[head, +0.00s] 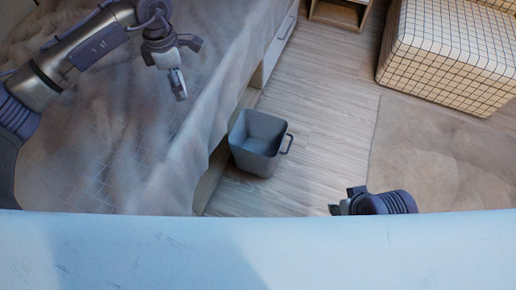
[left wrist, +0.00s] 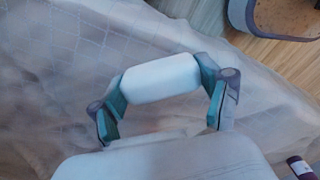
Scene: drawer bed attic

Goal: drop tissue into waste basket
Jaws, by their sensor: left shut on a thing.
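My left gripper (head: 178,84) is over the bed in the head view. In the left wrist view, my left gripper (left wrist: 164,112) is shut on a white, rounded tissue (left wrist: 160,78), held between its two fingers. The waste basket (head: 258,143) is a grey, open bin with a side handle, standing on the floor beside the bed, to the right of and below the gripper in the head view. The basket seems empty. Part of a grey rim, likely the basket (left wrist: 275,38), shows at the top right of the left wrist view. The fingers of my right gripper are not clearly seen.
The bed (head: 120,150) with a rumpled beige cover fills the left side. A checked ottoman (head: 450,50) and a beige rug (head: 430,150) lie to the right. A pale blue surface (head: 250,250) crosses the bottom of the head view. Wooden floor (head: 320,100) is clear around the basket.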

